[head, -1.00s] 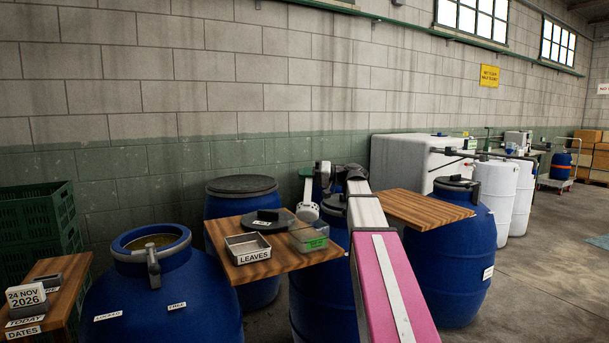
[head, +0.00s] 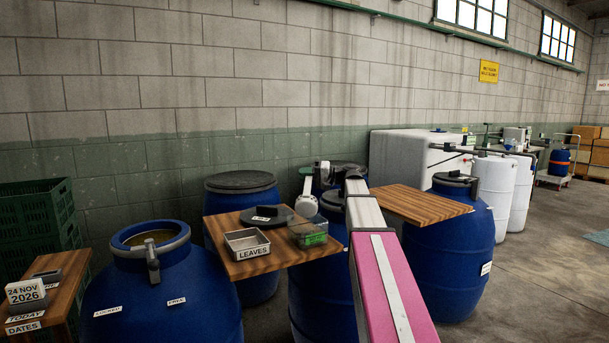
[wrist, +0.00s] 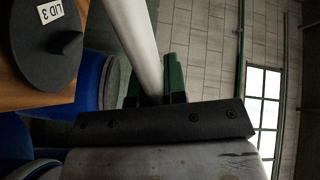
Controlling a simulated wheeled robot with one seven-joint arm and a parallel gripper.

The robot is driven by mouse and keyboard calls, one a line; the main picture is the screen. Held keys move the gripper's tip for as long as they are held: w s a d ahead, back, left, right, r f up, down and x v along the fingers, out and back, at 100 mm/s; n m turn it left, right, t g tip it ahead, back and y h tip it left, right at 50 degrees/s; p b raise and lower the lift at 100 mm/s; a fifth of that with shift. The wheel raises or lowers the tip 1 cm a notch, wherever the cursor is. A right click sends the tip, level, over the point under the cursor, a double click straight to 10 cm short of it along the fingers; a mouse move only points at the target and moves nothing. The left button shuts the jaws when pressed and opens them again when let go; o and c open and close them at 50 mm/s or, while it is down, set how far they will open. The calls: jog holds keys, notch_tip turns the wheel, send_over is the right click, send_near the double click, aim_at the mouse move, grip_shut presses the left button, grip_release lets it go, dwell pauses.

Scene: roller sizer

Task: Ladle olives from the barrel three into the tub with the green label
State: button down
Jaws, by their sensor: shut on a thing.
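My gripper (wrist: 155,92) is shut on the pale rod of a ladle in the wrist view, between its green fingers. In the head view the ladle's white perforated bowl (head: 306,206) hangs just above and behind the clear tub with the green label (head: 308,233). The tub stands on the wooden board's right end; its inside looks dark, but I cannot make out its contents. A blue barrel (head: 140,290) at the left stands open, with brownish contents in its mouth. I see no number on it. A dark lid marked LID 3 (wrist: 45,55) lies on the board.
A steel tray labelled LEAVES (head: 247,243) sits beside the tub on the board (head: 240,270). A lidded blue barrel (head: 241,185) stands behind it. Another board (head: 420,205) and barrel (head: 455,250) are at the right. Green crates (head: 35,210) stand at the left.

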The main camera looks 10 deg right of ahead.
jog(key=shift+w+d+f+m, duration=0.15)
jog(key=shift+w+f+m, duration=0.3)
jog(key=shift+f+m, duration=0.15)
jog(key=shift+w+d+f+m, duration=0.1)
jog(key=shift+w+f+m, duration=0.35)
jog(key=shift+f, duration=0.2)
jog(key=shift+s, duration=0.1)
